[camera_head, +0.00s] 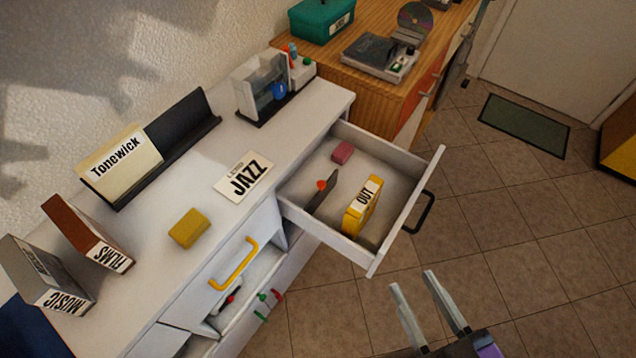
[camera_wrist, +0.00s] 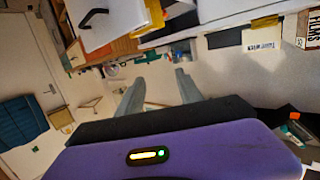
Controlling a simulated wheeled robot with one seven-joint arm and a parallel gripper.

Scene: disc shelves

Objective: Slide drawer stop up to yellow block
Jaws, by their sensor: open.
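The white drawer (camera_head: 408,210) is pulled open, with a black handle on its front; the handle also shows in the wrist view (camera_wrist: 93,17). Inside, a dark upright plate with an orange-red knob, seemingly the drawer stop (camera_head: 326,190), stands to the left of a yellow block-like piece marked OUT (camera_head: 362,207), with a gap between them. A pink block (camera_head: 342,152) lies towards the drawer's back. Another yellow block (camera_head: 189,228) lies on the white countertop. My gripper (camera_head: 428,283) is open and empty, outside the drawer, below its front; its fingers show in the wrist view (camera_wrist: 157,85).
The white countertop (camera_head: 150,285) holds a JAZZ card (camera_head: 243,176), a Tonewick sleeve rack (camera_head: 125,165) and FILMS and MUSIC boxes. A yellow handle (camera_head: 233,264) juts from the cabinet front. Tiled floor (camera_head: 500,230) lies clear right of the drawer.

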